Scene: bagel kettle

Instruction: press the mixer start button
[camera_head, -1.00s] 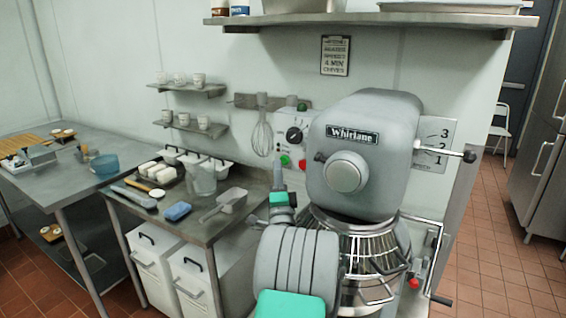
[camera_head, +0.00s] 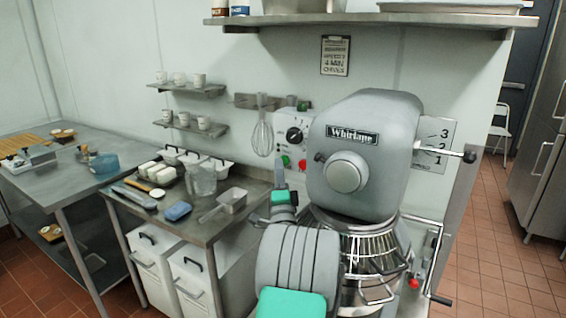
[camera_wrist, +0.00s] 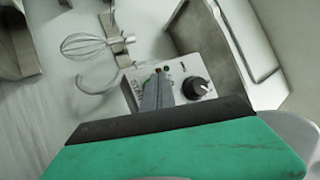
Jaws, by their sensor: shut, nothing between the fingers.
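The mixer (camera_head: 365,150) is a large grey machine with a wire bowl guard. On the wall panel (camera_head: 291,123) to its left are a black dial (camera_head: 294,134), a green button (camera_head: 285,160) and a red button (camera_head: 302,164).
A whisk (camera_head: 262,134) hangs on the wall just left of the panel. A steel table (camera_head: 200,226) with a jug (camera_head: 202,178) and trays stands to the left. The mixer's lever (camera_head: 467,156) sticks out to the right. A shelf (camera_head: 380,19) runs above.

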